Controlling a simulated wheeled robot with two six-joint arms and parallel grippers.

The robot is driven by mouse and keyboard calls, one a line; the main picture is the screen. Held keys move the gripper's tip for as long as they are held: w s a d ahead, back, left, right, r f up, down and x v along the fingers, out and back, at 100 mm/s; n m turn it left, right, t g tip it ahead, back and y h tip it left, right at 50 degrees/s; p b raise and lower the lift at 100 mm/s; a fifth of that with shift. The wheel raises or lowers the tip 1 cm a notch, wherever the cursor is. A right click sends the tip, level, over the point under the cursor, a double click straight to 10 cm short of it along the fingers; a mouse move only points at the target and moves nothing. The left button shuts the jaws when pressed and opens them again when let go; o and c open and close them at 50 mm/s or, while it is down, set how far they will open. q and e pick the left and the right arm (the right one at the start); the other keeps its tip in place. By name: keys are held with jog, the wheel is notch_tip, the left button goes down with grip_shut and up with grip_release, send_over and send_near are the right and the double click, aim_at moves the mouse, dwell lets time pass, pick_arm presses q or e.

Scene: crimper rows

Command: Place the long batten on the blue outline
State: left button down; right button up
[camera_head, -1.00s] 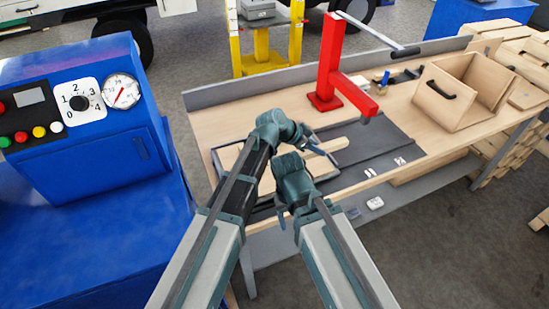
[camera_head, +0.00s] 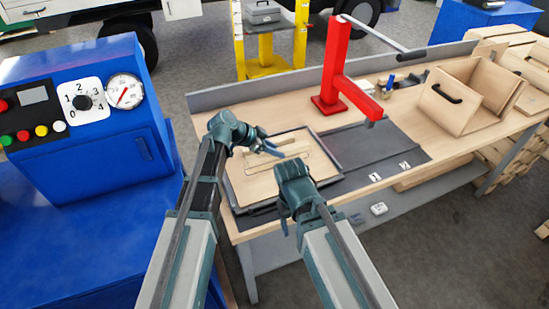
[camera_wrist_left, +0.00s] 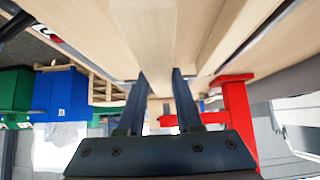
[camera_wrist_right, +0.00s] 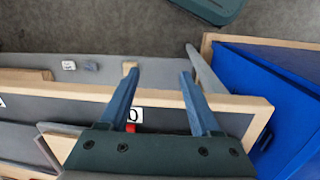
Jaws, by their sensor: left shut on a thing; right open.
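My left gripper (camera_head: 272,149) is over the pale wooden board (camera_head: 262,190) on the bench. In the left wrist view its fingers (camera_wrist_left: 157,85) are shut on a long pale wooden batten (camera_wrist_left: 152,40), which runs lengthwise between them. In the head view the batten is hard to tell from the pale wood below it. My right gripper (camera_head: 284,222) is at the bench's front edge. In the right wrist view its fingers (camera_wrist_right: 157,85) are apart with nothing gripped. I cannot make out the blue outline in any view.
A dark tray rim (camera_head: 334,174) surrounds the board. A red press (camera_head: 334,70) stands behind it to the right. Number plates (camera_head: 376,177) lie on the grey mat (camera_head: 385,148). An open wooden box (camera_head: 470,95) stands at right, and a blue control cabinet (camera_head: 90,150) at left.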

aim_at(274, 158)
pick_arm(q)
jog(key=f+b, duration=0.3)
jog(key=f, duration=0.1)
jog(key=shift+a+b, duration=0.2)
jog(key=shift+b, duration=0.2)
jog(key=shift+r, duration=0.15)
jog(key=c, duration=0.6)
grip_release()
